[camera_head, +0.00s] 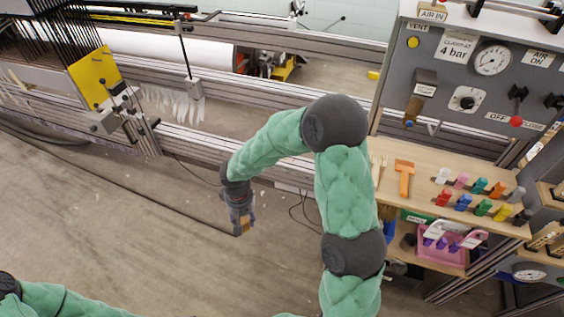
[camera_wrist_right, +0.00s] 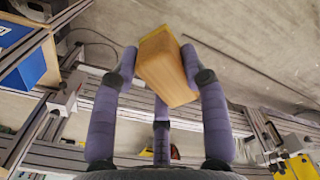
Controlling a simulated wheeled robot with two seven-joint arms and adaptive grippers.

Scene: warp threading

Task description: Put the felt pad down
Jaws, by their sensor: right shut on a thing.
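My right gripper (camera_head: 240,220) hangs below the loom rails, left of the picture's middle, pointing down. In the right wrist view its fingers (camera_wrist_right: 160,62) are shut on a tan, wood-grained block with a yellow far end, which I take to be the felt pad (camera_wrist_right: 166,68). The block is tilted between the fingertips, with bare floor behind it. In the head view only a small tan part of the pad (camera_head: 245,226) shows at the fingertips. My left gripper is out of view; only part of its arm shows at the lower left.
Loom rails (camera_head: 290,165) run across behind the right gripper. A yellow plate (camera_head: 94,76) stands at the upper left. A wooden shelf (camera_head: 415,172) at the right bears an orange tool (camera_head: 404,177) and several coloured clips. A pink tray (camera_head: 440,254) is below. The concrete floor (camera_head: 150,230) is open.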

